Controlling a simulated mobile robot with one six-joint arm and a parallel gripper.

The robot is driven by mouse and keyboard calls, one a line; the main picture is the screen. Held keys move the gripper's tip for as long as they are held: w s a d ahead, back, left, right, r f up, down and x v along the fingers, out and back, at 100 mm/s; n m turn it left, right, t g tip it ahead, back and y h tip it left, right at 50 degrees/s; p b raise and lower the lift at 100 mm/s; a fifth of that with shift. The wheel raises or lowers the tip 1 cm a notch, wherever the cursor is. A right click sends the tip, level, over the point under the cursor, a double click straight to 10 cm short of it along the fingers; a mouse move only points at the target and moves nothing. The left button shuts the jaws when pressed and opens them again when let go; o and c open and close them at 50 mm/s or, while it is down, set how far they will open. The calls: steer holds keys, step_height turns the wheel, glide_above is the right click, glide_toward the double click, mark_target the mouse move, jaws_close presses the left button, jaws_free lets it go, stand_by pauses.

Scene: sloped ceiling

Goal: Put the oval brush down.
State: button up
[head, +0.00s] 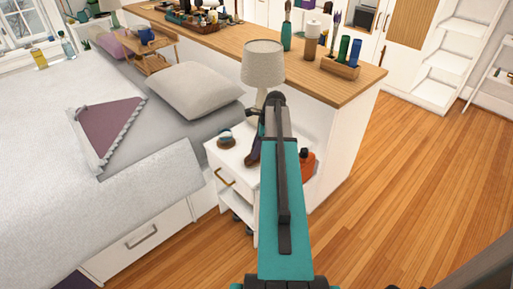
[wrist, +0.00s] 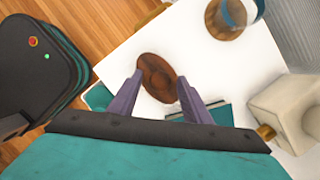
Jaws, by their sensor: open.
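The oval brush (wrist: 157,70) is dark brown and lies on the white top of the nightstand (wrist: 115,60) in the wrist view. My gripper (wrist: 160,80) is open, with its two purple-grey fingers apart.
A jar-like item with a blue band and wooden base (wrist: 226,20) stands farther back on the nightstand. A pale lamp base (wrist: 285,110) is at the right. The wooden floor (head: 420,170) is clear at the right.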

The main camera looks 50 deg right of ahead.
steer(key=shift+r, duration=0.15)
steer(key=v, duration=1.2)
stand_by(0.8)
steer(key=a+f+n+g, duration=0.4)
steer(key=a+f+n, duration=0.8)
steer(key=a+f, duration=1.55)
steer(key=s+a+f+n+g+h, duration=0.1)
steer(key=s+a+f+n+g, duration=0.1)
steer(key=s+a+f+n, duration=0.6)
steer(key=s+a+f+n+g+h, duration=0.1)
steer(key=s+a+f+n+g, duration=0.1)
steer(key=s+a+f+n, duration=0.5)
steer(key=s+a+f, duration=0.2)
steer(key=s+a, duration=0.4)
steer(key=shift+s+n, duration=0.35)
steer(key=shift+n, duration=0.05)
steer(key=shift+a, duration=0.1)
